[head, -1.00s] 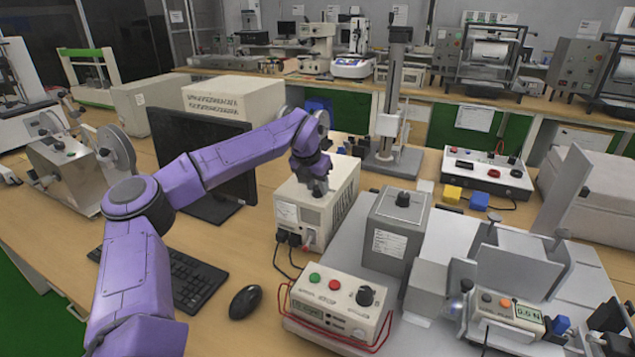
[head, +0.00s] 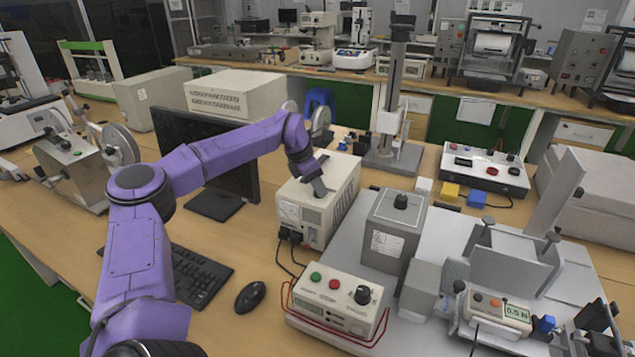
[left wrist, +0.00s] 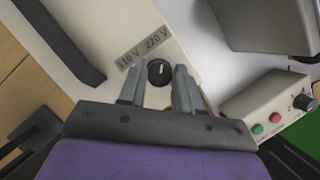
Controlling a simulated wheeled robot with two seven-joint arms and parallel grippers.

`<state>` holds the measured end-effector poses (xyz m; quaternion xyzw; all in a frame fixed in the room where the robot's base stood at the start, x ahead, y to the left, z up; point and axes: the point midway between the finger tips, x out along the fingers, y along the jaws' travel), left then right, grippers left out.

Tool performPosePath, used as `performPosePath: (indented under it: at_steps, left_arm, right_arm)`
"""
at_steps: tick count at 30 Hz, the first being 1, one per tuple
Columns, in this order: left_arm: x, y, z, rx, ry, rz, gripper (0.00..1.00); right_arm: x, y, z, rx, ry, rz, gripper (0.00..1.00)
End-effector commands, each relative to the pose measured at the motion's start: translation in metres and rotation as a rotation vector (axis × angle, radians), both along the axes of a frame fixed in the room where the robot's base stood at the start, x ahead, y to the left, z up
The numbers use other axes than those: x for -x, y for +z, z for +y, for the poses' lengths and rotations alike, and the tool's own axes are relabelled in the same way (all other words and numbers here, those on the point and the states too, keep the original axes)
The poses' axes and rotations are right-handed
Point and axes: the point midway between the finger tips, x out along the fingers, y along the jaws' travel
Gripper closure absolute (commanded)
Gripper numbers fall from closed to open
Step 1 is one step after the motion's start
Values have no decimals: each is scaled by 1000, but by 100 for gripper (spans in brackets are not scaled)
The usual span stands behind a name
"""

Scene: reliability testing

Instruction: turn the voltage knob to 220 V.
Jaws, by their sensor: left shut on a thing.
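The voltage knob (left wrist: 158,72) is small, round and black with a pale mark, on the top of a beige power unit (head: 317,215). Labels 110 V and 220 V (left wrist: 144,52) are printed beside it in the left wrist view. The mark points roughly toward the label side; its exact setting is too small to read. My left gripper (head: 319,187) is down at the unit's top and is shut on the knob, with one finger on each side (left wrist: 158,80). The gripper hides the knob in the head view. My right gripper is not in view.
A beige control box (head: 335,305) with green and red buttons stands in front. A grey box with a black knob (head: 395,232) is close on the right. A dark carry handle (left wrist: 65,40) lies on the unit's top. A monitor (head: 215,165), keyboard and mouse are to the left.

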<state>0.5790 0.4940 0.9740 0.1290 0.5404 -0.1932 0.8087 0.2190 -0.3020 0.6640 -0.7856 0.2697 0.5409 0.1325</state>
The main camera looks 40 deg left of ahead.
Motion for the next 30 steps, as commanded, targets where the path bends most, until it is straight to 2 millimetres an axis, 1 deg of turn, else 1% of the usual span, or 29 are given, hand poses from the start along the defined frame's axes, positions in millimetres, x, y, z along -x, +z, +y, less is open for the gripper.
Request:
performPosePath:
  at_steps: [16, 17, 18, 19, 27, 30]
  left_arm:
    - [0, 0, 1, -1, -25, 1, 97]
    - [0, 0, 1, -1, -25, 1, 63]
    - [0, 0, 1, -1, -25, 1, 50]
    - [0, 0, 1, -1, -25, 1, 44]
    - [0, 0, 1, 0, -24, 0, 44]
    - [3, 8, 2, -1, -24, -2, 44]
  right_arm:
    - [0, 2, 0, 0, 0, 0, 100]
    - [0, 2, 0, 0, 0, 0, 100]
    - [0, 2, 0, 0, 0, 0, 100]
    - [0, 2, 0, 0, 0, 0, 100]
    - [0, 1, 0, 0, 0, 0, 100]
    - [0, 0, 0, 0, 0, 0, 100]
